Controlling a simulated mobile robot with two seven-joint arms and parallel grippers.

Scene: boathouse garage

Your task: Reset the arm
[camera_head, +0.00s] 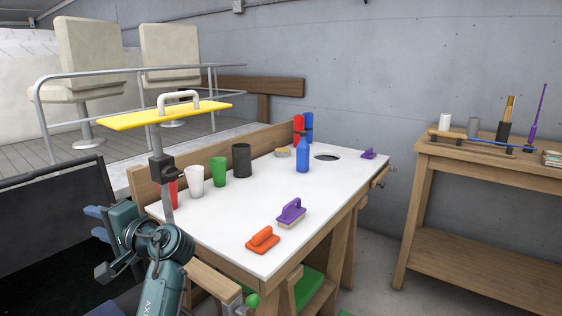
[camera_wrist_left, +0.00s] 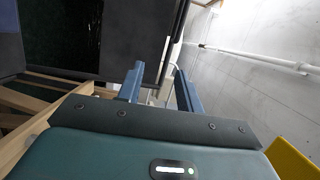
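My left gripper (camera_head: 98,223) is at the lower left of the head view, left of the white-topped workbench (camera_head: 230,228). Its blue fingers point left, away from the bench. In the left wrist view the two fingers (camera_wrist_left: 158,88) stand apart with nothing seen held between them. My left arm reaches up from the bottom edge of the head view. My right gripper is not in view.
A yellow board with a pale handle (camera_head: 150,116) is on a post just above my left gripper. Several cups, a blue spray bottle (camera_head: 303,155), a purple brush (camera_head: 291,213) and an orange-handled tool (camera_head: 262,240) are on the bench. A wooden side table (camera_head: 480,165) is right.

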